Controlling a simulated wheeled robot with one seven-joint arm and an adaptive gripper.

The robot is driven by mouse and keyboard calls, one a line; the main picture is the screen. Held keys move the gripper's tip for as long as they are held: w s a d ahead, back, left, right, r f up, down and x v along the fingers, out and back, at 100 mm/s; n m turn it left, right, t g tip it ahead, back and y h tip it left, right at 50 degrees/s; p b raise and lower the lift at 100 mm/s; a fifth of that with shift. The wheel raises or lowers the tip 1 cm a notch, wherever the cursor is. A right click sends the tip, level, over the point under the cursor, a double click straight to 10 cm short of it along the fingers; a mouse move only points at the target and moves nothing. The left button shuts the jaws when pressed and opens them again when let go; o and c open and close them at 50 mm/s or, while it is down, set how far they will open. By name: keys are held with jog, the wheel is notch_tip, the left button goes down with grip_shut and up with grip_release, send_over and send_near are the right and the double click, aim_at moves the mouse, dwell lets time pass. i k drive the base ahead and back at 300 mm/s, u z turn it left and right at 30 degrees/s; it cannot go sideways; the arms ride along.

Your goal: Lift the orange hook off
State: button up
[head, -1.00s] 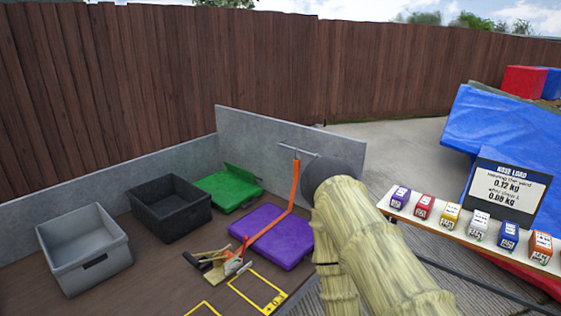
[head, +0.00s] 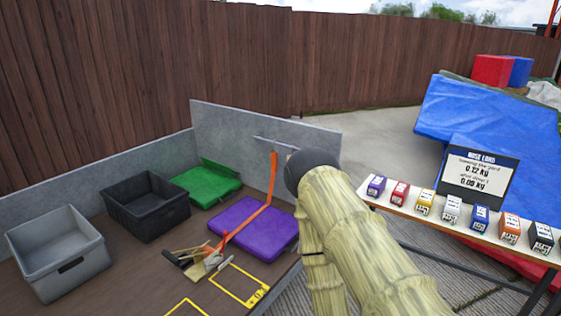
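The orange hook (head: 272,176) is a long thin strip in the head view. Its upper end is at a metal bar (head: 276,143) on the grey back panel (head: 222,124). From there it runs down, bends, and slants left over the purple case (head: 262,236) toward a pile of tools. Whether it touches the case is unclear. My arm, with a bamboo-like surface and a dark round joint, stands just right of the hook. My gripper is not clearly visible.
A grey bin (head: 58,245), a black crate (head: 150,207) and a green case (head: 196,188) stand on the brown bench. Tools (head: 200,262) lie near yellow outlines (head: 240,283).

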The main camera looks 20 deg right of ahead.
aim_at(273, 154)
jog(key=z, duration=1.95)
jog(key=i, duration=2.2)
jog(key=u, duration=3)
